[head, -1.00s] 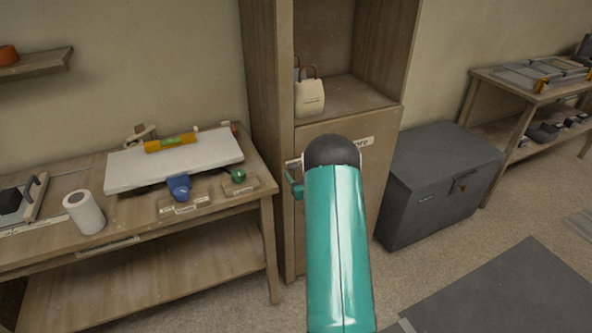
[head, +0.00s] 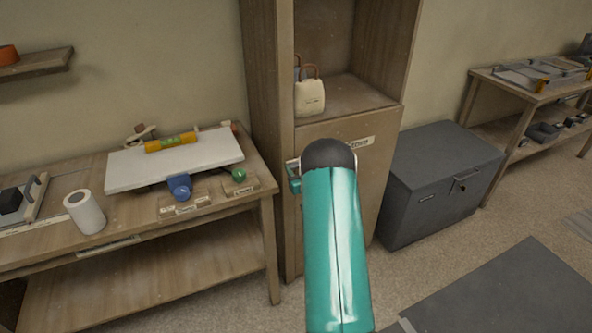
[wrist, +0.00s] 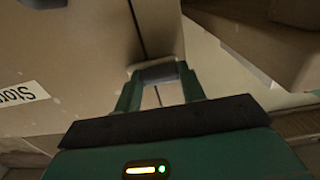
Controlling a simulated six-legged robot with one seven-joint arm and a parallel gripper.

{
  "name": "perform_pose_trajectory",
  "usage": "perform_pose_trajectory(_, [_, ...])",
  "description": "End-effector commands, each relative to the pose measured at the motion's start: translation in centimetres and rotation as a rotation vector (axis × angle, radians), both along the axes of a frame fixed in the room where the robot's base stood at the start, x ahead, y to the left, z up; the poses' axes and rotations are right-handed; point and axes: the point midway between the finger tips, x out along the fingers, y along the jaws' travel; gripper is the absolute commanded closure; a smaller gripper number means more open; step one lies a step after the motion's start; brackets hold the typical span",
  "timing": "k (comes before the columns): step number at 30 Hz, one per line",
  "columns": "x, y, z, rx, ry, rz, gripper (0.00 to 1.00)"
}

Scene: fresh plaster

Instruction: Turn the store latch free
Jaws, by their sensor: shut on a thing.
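The store cupboard door (head: 375,190) carries a "Store" label (head: 359,142), and its label also shows at the left in the wrist view (wrist: 22,95). My gripper (wrist: 157,72) is at the door's left edge, its two green fingers shut on the store latch (wrist: 158,75), a small grey bar between the fingertips. In the head view my gripper (head: 294,178) shows only in part, left of my teal arm. My arm hides most of the latch and part of the door there, so the latch's angle is hard to tell.
An open shelf above the door holds a cream bag-like object (head: 310,97). A dark grey chest (head: 435,190) stands close on the right. A wooden workbench (head: 230,205) with a white board (head: 180,160), a paper roll (head: 85,212) and small tools stands on the left.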

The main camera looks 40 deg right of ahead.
Motion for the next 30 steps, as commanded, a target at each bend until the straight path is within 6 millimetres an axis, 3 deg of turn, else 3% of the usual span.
perform_pose_trajectory(11, [0.05, 0.11, 0.23, -0.158, 0.045, 0.002, 0.83])
perform_pose_trajectory(30, [0.15, 0.43, 0.84, -0.725, 0.211, 0.002, 0.83])
